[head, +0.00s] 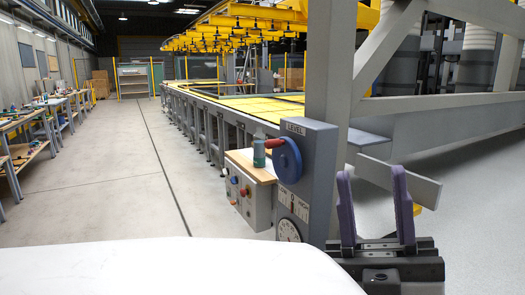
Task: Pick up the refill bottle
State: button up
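The grey LEVEL panel (307,165) carries a blue handwheel (287,161) with a red knob and a gauge. The control box (244,197) has buttons on its front. A grey post and beams stand at right. Workbenches (40,122) line the left; the floor between is clear.

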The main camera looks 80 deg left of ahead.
aim_at(258, 139)
jog(key=u, duration=2.35)
jog(key=i+j+z, duration=0.15)
jog(key=z, duration=0.25)
jog(key=i+j+z, duration=0.2)
jog(key=z, duration=0.25)
jog(key=i+j+z, duration=0.1)
jog(key=j, duration=0.2)
jog(key=i+j+z, duration=0.2)
jog(key=i+j, duration=0.15)
jog(key=j, duration=0.3)
jog(key=i+j, duration=0.15)
jog(key=j, duration=0.2)
jog(key=i+j, duration=0.15)
jog(key=j, duration=0.25)
jog(key=i+j, duration=0.15)
jog(key=j, duration=0.2)
